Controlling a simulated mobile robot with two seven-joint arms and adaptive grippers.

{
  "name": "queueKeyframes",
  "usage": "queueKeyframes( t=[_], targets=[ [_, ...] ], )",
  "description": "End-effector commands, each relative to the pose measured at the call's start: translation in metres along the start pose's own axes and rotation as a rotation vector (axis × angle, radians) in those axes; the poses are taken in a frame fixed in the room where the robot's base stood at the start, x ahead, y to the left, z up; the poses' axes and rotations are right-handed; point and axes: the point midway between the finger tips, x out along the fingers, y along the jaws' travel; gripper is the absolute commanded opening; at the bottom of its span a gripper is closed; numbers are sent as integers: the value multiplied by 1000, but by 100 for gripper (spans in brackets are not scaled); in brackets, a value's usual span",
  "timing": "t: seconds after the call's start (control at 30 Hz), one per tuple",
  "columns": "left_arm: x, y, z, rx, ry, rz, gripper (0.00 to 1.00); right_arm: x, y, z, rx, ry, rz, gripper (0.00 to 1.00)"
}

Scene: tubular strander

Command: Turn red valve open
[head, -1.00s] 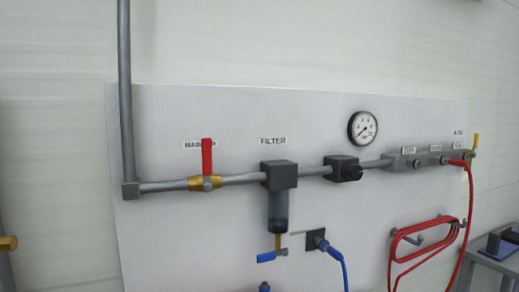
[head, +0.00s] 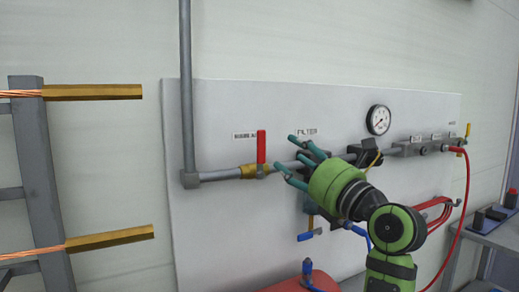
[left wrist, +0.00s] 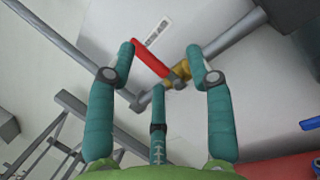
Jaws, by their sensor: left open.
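The red valve handle (head: 261,146) stands upright, across the grey pipe, on a brass valve body (head: 249,171) at the panel's left. My left gripper (head: 288,160) is open and empty just right of the handle, its teal fingers pointing left toward it. In the left wrist view the red handle (left wrist: 150,59) and brass body (left wrist: 179,73) show ahead between the spread fingers of my left gripper (left wrist: 160,52). I cannot see them touch the handle. My gripper and arm hide much of the filter (head: 317,160). My right gripper is not in view.
The pipe (head: 220,174) runs along the white panel (head: 225,110), with a pressure gauge (head: 378,120) above. A blue-handled valve (head: 307,236) hangs below the filter. A red hose (head: 466,200) hangs at right. A grey frame (head: 40,165) with brass-coloured rods stands at left.

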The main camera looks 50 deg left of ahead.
Motion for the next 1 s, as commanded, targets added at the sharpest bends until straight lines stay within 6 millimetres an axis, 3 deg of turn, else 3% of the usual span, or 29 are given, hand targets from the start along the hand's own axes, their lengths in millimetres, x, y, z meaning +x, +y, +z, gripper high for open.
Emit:
queueKeyframes(
  t=[0.03, 0.1, 0.23, 0.37, 0.7, 1.0],
  targets=[
    [6, 20, 2, -125, 79, -32, 53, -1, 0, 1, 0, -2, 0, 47],
    [9, 34, 2, -246, 157, -80, 53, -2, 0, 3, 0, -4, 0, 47],
    [11, 46, 2, -370, 236, -140, 53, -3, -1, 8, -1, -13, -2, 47],
    [20, 46, 1, -398, 255, -157, 53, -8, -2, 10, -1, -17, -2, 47],
    [68, 37, -8, -393, 252, -154, 53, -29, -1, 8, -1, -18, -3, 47],
    [78, 33, -13, -394, 251, -155, 53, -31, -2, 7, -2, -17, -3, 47]
  ],
)
